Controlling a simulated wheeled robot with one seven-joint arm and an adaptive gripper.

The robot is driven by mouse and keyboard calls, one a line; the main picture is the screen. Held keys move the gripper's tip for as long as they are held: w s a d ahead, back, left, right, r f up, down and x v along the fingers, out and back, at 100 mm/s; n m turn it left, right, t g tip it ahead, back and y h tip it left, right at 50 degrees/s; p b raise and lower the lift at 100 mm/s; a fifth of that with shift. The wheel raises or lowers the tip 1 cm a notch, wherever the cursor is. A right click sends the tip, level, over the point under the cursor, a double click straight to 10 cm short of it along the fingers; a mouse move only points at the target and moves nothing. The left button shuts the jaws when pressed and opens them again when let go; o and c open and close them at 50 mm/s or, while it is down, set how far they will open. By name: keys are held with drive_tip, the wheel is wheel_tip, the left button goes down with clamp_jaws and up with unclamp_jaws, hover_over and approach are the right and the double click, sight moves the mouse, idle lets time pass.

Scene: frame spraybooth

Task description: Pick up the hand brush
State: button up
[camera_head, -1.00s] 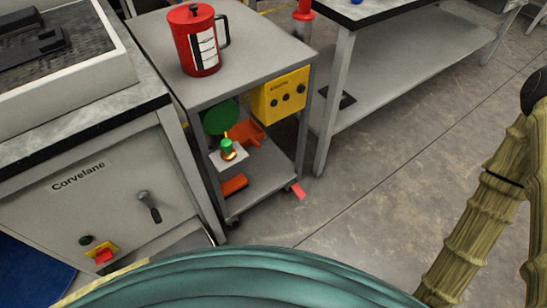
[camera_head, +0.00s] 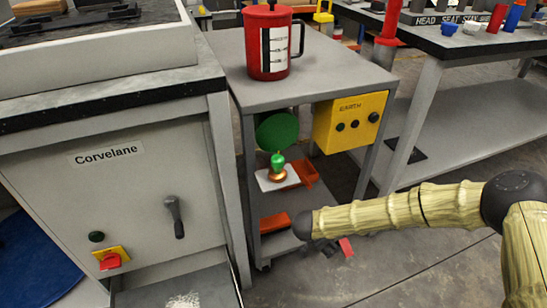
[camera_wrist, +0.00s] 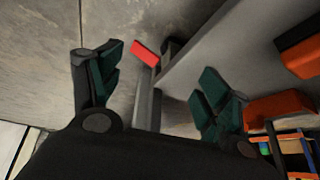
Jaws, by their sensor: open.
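No hand brush can be named with certainty. A flat orange piece (camera_head: 275,222) lies on the trolley's lower shelf; its bristles cannot be made out. An orange, scoop-like piece (camera_head: 308,174) is behind it, beside a green and gold knob-like object (camera_head: 277,167) on a white pad. In the wrist view, an orange piece with a dark side (camera_wrist: 303,52) shows at upper right, beyond the right finger. My gripper (camera_wrist: 158,68) is open and empty, apart from these things. In the head view, my arm reaches in from the right, low in front of the trolley, its fingers small and dark.
The grey trolley (camera_head: 222,42) carries a red canister (camera_head: 268,60) on top and a yellow box (camera_head: 350,122) below. A machine cabinet (camera_head: 80,215) stands left, a workbench (camera_head: 440,40) right. A red tab (camera_head: 346,247) juts near the trolley's foot. Open floor lies front right.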

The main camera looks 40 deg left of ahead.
drive_tip(key=s+a+r+m+g+b, duration=0.1)
drive_tip(key=a+b, duration=0.1)
drive_tip(key=a, duration=0.4)
drive_tip(key=a+r+m+g+b, duration=0.1)
drive_tip(key=a+g+b, duration=0.15)
drive_tip(key=a, duration=0.45)
drive_tip(key=g+b, duration=0.3)
drive_tip(key=b, duration=0.1)
approach(273, 220)
drive_tip(key=shift+s+d+f+t+y, duration=0.1)
drive_tip(key=shift+s+d+t+y, duration=0.2)
drive_tip(key=shift+d, duration=0.1)
drive_tip(key=shift+a+f, duration=0.1)
drive_tip(key=shift+f+b, duration=2.8)
drive_tip(key=shift+f, duration=2.35)
drive_tip(key=c, duration=1.2)
